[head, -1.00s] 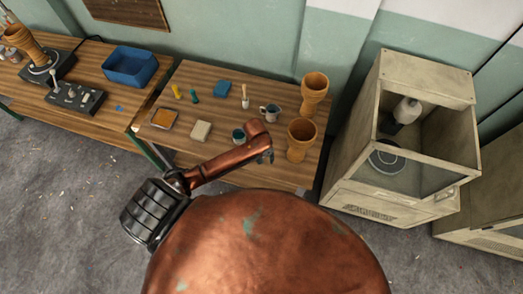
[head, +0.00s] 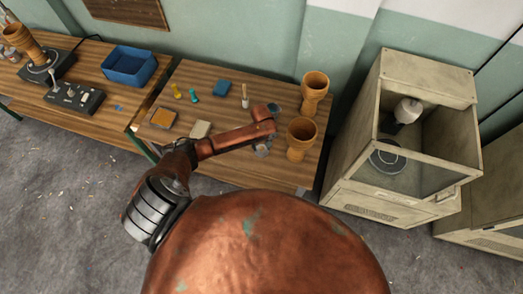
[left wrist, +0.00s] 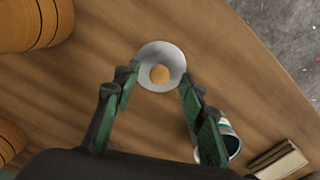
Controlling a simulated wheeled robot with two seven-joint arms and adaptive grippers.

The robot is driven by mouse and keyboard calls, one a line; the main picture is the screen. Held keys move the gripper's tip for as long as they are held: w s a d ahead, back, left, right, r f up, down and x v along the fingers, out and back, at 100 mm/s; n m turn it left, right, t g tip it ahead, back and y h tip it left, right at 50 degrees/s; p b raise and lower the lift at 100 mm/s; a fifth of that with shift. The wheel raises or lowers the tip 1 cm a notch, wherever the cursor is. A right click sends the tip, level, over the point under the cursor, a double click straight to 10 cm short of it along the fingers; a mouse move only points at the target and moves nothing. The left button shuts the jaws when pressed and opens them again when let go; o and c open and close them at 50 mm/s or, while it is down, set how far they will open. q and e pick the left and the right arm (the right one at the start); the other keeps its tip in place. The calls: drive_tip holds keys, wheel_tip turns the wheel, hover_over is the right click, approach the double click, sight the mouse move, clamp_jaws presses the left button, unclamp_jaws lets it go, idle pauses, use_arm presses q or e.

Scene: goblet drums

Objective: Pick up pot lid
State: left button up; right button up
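The pot lid (left wrist: 147,52), a small pale grey disc with an orange-tan knob, lies on the wooden table in the left wrist view. My left gripper (left wrist: 157,83) is open, its two green-padded fingers on either side of the lid's near part, with nothing held. I cannot tell how high the fingers are above it. My right gripper is not in view.
A cup (left wrist: 230,145) stands close by the right finger, beside a cream block (left wrist: 280,161). Two goblet drums (head: 314,92) (head: 300,139) stand at the table's right. A beige cabinet (head: 400,140) stands further right.

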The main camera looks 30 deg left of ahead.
use_arm(q)
drive_tip(key=shift+f, duration=0.45)
drive_tip(key=shift+c, duration=0.2)
clamp_jaws()
